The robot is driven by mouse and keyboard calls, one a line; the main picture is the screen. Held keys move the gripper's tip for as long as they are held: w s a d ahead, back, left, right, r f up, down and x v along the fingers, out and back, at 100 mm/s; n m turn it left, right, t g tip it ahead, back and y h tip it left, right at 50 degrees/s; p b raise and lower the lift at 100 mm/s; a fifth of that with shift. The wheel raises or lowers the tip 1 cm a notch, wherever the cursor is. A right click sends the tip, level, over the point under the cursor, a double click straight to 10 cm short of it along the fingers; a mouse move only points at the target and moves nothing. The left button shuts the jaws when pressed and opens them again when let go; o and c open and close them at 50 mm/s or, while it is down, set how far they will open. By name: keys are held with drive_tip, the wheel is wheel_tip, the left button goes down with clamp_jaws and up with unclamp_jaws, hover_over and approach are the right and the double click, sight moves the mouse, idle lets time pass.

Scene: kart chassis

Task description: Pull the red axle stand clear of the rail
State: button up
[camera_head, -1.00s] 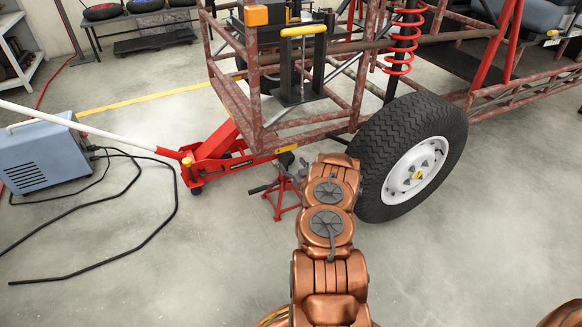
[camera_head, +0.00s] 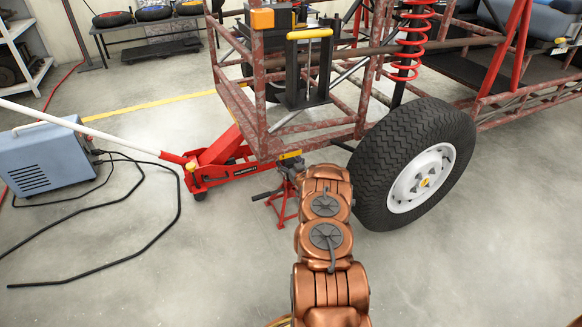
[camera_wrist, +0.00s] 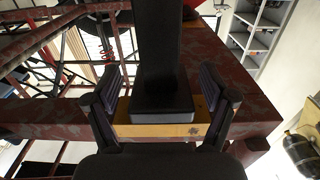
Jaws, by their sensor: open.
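The red axle stand (camera_head: 284,208) stands on the floor under the near lower corner of the rusty red rail frame (camera_head: 325,130). Its red legs and a dark side lever show in the head view; my arm hides its right side and part of its top. My gripper (camera_wrist: 160,82) is open in the wrist view, its two dark fingers apart on either side of a black post (camera_wrist: 162,60) in front of a yellow plate (camera_wrist: 135,125) on the rail (camera_wrist: 50,118). I cannot tell whether that post belongs to the stand.
A red floor jack (camera_head: 225,160) with a long white handle stands left of the stand. A large tyre (camera_head: 425,165) is close on the right. A blue-grey machine (camera_head: 42,155) and black cables (camera_head: 140,205) lie at left. The floor in front is clear.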

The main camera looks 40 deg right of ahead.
drive_tip(key=shift+w, duration=0.2)
drive_tip(key=shift+c, duration=0.2)
clamp_jaws()
idle(0.5)
